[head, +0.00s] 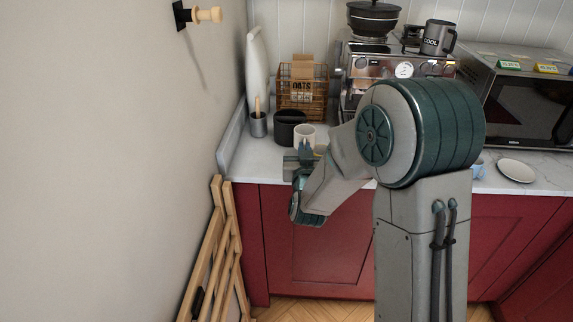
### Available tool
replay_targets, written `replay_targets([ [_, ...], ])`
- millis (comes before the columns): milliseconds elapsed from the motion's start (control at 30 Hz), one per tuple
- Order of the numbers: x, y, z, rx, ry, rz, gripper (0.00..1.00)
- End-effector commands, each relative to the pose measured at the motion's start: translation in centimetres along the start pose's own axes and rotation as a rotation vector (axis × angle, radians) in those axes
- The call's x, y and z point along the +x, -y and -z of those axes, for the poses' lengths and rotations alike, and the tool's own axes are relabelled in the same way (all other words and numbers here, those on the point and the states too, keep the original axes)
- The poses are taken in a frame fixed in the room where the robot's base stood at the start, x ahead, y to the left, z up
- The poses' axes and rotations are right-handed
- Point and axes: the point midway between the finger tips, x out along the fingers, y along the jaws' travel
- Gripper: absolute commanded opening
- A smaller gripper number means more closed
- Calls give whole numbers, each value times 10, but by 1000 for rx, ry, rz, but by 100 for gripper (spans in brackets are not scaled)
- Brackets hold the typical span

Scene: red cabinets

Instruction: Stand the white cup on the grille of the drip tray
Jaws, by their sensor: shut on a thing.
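The white cup (304,131) is upright in the head view, at the front left of the worktop. My gripper (304,147) is at the near side of the cup and shut on it. The fingers are small here and partly hidden by the wrist. I cannot tell whether the cup's base touches the worktop. The espresso machine (372,66) stands behind and to the right of the cup. My arm hides its lower front, so the drip tray and its grille do not show.
A dark round container (290,125) stands just behind the cup, with a grey utensil pot (258,125) to its left. A wire basket (303,95) is behind them. A microwave (525,95) and a white plate (516,170) are at the right. A wall closes the left side.

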Motion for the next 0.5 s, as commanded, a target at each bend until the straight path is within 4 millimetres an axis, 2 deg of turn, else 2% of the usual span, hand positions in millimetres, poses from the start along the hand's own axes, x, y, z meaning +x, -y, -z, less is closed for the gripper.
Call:
replay_targets([
  [33,3,11,-6,0,3,3,0],
  [200,12,36,-23,-1,2,0,0],
  [333,18,48,-32,0,1,-4,0],
  [500,20,52,-37,-1,-1,-7,0],
])
